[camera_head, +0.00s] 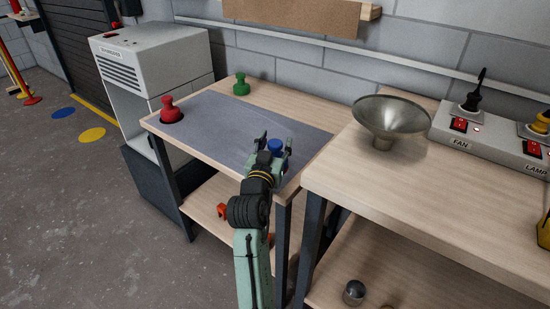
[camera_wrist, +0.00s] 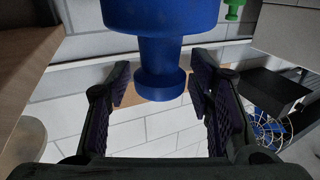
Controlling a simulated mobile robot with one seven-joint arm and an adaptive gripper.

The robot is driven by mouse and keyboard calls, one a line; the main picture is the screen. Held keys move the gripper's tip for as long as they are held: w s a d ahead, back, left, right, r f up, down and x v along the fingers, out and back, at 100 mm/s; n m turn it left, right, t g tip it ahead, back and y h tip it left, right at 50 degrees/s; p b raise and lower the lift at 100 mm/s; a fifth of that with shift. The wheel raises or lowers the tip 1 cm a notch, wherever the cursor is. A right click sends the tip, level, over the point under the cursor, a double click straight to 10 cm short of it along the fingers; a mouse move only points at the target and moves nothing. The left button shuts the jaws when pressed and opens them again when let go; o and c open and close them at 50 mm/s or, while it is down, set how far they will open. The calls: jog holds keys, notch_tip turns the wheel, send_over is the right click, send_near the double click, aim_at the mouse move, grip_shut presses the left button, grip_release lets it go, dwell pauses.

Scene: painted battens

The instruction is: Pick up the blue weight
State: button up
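The blue weight (camera_head: 275,146) is at the right part of the grey mat in the head view, its lower part hidden by my gripper (camera_head: 275,145). In the wrist view the blue weight (camera_wrist: 160,55) shows a wide body at the top edge, a narrower neck and a flared knob. My gripper (camera_wrist: 160,95) is open, with one finger on each side of the knob. A gap shows between the knob and each finger. Whether the weight rests on the mat is hidden.
A red weight (camera_head: 169,110) stands at the left of the grey mat (camera_head: 215,125); a green weight (camera_head: 241,86) stands behind it. To the right, a higher bench (camera_head: 400,180) carries a metal bowl (camera_head: 392,115) and a switch panel (camera_head: 490,132). The mat's middle is clear.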

grip_shut()
dwell(0.4)
jog(key=shift+r, duration=0.1)
dwell(0.3)
